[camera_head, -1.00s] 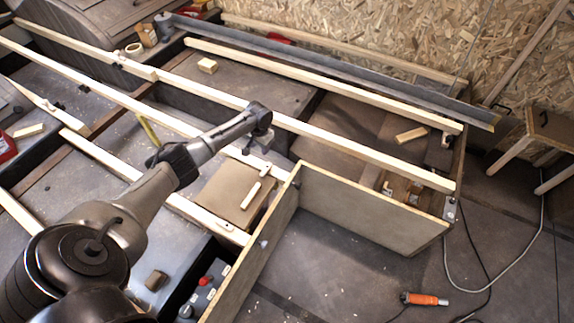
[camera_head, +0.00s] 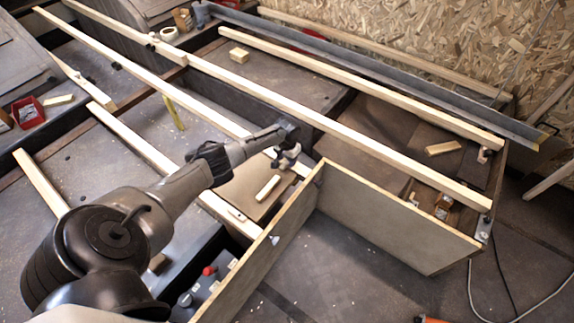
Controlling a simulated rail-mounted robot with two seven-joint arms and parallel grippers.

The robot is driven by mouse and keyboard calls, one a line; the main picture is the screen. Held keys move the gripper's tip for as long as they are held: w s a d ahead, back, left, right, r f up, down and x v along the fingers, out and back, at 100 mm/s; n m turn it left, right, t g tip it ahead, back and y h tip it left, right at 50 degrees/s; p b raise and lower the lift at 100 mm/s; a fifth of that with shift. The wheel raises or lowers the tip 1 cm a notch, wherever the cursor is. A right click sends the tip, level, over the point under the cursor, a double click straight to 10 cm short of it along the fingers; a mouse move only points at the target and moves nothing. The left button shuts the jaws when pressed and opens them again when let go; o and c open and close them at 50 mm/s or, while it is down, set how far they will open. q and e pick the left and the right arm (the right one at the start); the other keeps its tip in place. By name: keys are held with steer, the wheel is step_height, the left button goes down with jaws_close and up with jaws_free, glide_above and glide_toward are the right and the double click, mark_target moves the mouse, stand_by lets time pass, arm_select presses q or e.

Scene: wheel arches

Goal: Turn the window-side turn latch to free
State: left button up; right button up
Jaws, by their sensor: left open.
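My left arm comes in from the lower left, and its gripper (camera_head: 287,158) hangs fingers down at the middle batten, near the corner of the plywood panels. It is open, and the fingers look small and partly merged with what lies below. A small pale fitting at this spot may be a turn latch, but the gripper largely covers it; I cannot tell its angle or whether the fingers touch it. Another small pale piece (camera_head: 236,215) lies on the batten nearer to me. I cannot tell which fitting is the window-side latch. My right gripper is not in view.
Upright plywood panels (camera_head: 395,215) form a corner just right of the gripper. Long pale battens (camera_head: 370,138) cross the dark bays. A wood stick (camera_head: 267,187) lies on a brown board below the gripper. A red tray (camera_head: 28,112) is at far left.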

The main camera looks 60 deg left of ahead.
arm_select(q)
steer(key=shift+f+b, duration=0.3)
steer(key=shift+f, duration=0.45)
steer(key=shift+c, duration=0.2)
jaws_close()
